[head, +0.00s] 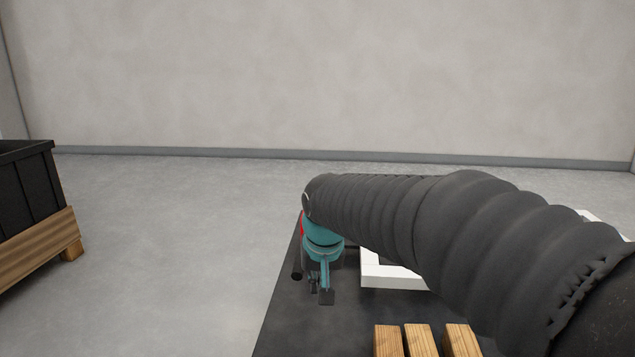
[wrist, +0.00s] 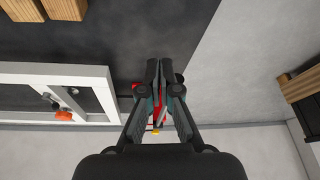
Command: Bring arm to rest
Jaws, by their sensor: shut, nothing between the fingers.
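My arm, in a black ribbed sleeve, reaches in from the right of the head view to a teal wrist. My gripper (head: 320,290) is below that wrist, over the left part of a dark table (head: 280,335). In the wrist view my gripper (wrist: 165,68) has its two black fingers together, with nothing held at the tips. Red and teal parts show behind the fingers, partly hidden; I cannot tell what they belong to. A bit of red also shows beside the wrist in the head view.
A white frame (head: 395,280) lies on the table, partly behind my arm; an orange item (wrist: 63,115) shows within it. Several wooden blocks (head: 420,340) are at the near edge. A black crate (head: 30,190) on a wooden pallet (head: 40,245) stands left. Floor between is clear.

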